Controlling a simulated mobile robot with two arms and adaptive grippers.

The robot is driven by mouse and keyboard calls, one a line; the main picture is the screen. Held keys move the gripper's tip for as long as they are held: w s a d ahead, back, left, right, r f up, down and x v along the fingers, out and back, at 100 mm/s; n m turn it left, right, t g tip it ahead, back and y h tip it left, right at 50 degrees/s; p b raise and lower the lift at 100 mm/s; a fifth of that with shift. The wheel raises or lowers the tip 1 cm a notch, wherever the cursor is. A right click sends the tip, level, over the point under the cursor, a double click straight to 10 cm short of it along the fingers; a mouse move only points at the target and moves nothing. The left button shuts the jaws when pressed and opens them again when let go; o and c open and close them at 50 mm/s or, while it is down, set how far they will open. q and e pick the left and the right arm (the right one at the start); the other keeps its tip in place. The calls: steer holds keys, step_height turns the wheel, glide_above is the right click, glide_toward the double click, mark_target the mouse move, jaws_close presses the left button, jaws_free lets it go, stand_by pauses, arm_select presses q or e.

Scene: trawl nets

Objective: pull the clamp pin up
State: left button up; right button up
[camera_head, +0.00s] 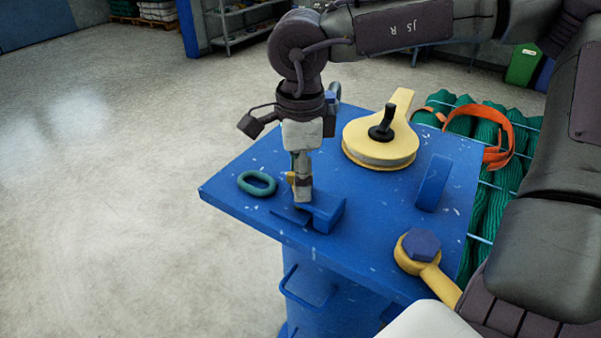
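My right gripper (302,196) points straight down at the near left part of the blue table top (385,225). Its fingertips are at the left side of a small blue clamp block (327,212), very close to it or touching. A small brass-yellow piece (291,179) shows at the left edge of the fingers; I cannot tell whether it is the clamp pin or part of the gripper. The fingers hide the spot between them, so I cannot see whether they are open or hold anything. My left gripper is out of view.
A green oval link (257,184) lies left of the gripper. A yellow round sheave with a black knob (382,130) stands behind. Green netting (490,195) lies beyond the table's right edge.

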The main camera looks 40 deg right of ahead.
jaws_close()
steer(key=shift+r, duration=0.1)
step_height(320, 180, up, 3)
steer(key=shift+r, duration=0.2)
steer(key=shift+w, duration=0.15)
steer(key=shift+c, duration=1.4)
jaws_free()
steer(key=o, duration=0.3)
steer(key=shift+s, duration=0.2)
steer(key=shift+o, duration=0.2)
